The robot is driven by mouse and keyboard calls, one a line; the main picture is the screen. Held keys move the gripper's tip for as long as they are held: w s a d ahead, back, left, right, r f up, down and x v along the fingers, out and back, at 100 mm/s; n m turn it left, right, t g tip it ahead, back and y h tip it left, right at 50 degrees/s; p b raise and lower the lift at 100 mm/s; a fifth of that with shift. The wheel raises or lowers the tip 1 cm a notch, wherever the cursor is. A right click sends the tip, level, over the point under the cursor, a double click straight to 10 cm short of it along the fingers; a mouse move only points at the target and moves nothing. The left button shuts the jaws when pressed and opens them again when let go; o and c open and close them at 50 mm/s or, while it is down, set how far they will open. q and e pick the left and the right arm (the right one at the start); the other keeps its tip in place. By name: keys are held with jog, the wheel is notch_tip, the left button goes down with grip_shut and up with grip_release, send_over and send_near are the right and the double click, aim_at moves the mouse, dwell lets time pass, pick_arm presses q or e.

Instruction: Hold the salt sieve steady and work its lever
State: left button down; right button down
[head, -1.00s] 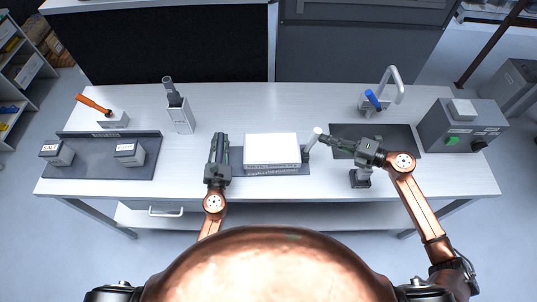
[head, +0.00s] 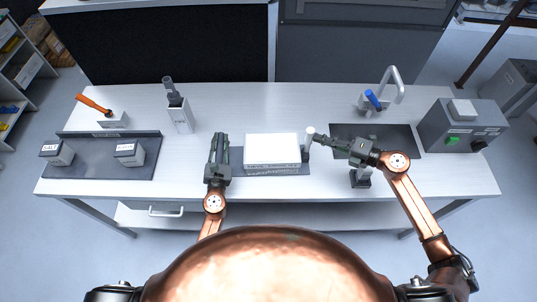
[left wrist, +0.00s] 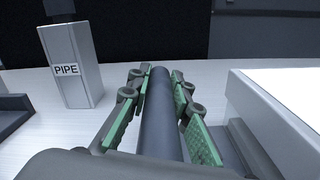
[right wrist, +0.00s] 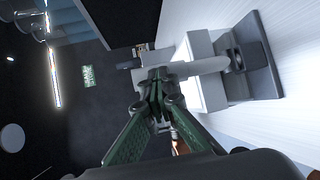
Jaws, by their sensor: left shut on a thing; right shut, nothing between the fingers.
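The salt sieve (head: 272,147) is a white-topped box in the middle of the bench; it also shows in the left wrist view (left wrist: 290,95). Its lever (head: 309,133), a short post with a pale top, stands at its right side, nearly upright. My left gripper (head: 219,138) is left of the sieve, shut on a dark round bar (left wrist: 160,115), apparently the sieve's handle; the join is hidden. My right gripper (head: 320,137) is shut and empty, its tips against or very close to the lever's right side. The right wrist view shows the pale lever (right wrist: 205,67) just beyond the fingertips.
A pipe holder (head: 180,118) stands behind my left gripper. A dark tray (head: 100,165) with labelled blocks is at the left. A dark mat (head: 400,137), a blue-handled fixture (head: 372,100) and a grey control box (head: 460,128) are at the right. The back middle is clear.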

pick_arm(q)
jog(key=shift+s+f, duration=0.1)
jog(key=shift+f, duration=0.55)
pick_arm(e)
jog(key=d+f, duration=0.2)
jog(key=d, duration=0.4)
jog(key=shift+d+f, duration=0.15)
jog(key=shift+d, duration=0.2)
jog(key=shift+w, duration=0.1)
pick_arm(q)
jog(key=c, duration=2.2)
grip_release()
jog(key=shift+c, duration=0.2)
jog(key=o, duration=0.3)
jog(key=shift+o, duration=1.3)
jog(key=shift+r, duration=0.2)
pick_arm(e)
jog(key=shift+w, duration=0.1)
pick_arm(q)
jog(key=s, duration=1.1)
jog(key=shift+s+d+r, duration=0.1)
jog(key=shift+s, duration=0.3)
